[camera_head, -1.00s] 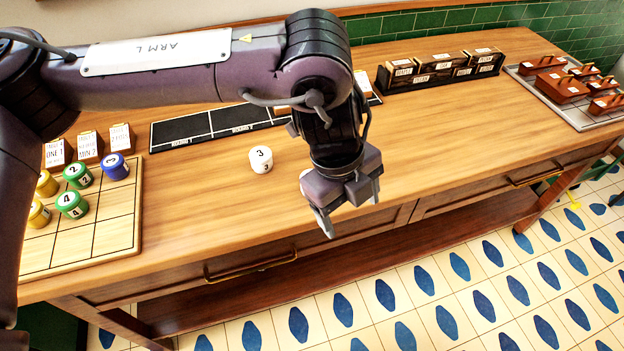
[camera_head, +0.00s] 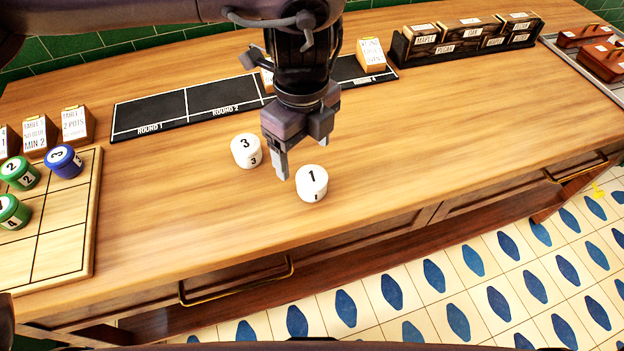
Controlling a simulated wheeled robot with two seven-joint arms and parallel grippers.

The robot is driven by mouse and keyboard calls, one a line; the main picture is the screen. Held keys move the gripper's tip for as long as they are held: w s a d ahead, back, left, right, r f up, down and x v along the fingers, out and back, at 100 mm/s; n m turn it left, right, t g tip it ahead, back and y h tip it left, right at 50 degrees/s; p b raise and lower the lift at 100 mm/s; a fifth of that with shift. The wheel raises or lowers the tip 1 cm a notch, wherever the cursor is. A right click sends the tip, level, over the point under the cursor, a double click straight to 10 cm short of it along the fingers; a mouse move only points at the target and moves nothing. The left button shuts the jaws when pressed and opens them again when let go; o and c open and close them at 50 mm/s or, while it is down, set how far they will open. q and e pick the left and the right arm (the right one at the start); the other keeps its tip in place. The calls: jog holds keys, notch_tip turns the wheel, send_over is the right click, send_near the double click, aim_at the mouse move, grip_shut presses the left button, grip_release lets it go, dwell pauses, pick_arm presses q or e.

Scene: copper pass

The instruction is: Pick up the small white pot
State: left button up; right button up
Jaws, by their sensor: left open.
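Two small white pots stand on the wooden counter. The white pot marked 1 (camera_head: 312,184) is nearer the front edge. The white pot marked 3 (camera_head: 246,151) is a little behind it and to its left. I cannot tell whether a finger touches that pot. My right gripper is not in view.
A gridded board (camera_head: 66,232) with green and blue pots stands at the left, label blocks (camera_head: 77,124) behind it. A dark rack of labelled blocks (camera_head: 470,40) stands at the back right. The counter's right middle (camera_head: 450,120) is clear.

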aim_at(312, 176)
pick_arm(q)
jog(key=shift+w+f, duration=0.15)
jog(key=shift+f, duration=0.85)
jog(key=shift+s+d+f, duration=0.2)
jog(key=shift+s+f, duration=0.1)
jog(key=shift+f, duration=0.45)
jog(key=f, duration=0.1)
jog(key=d+f+p, duration=0.1)
jog(key=f, duration=0.1)
jog(key=shift+s+f, duration=0.15)
jog(key=shift+f, duration=0.6)
jog(key=c, duration=1.1)
jog(key=shift+r, duration=0.1)
jog(key=shift+c, duration=0.2)
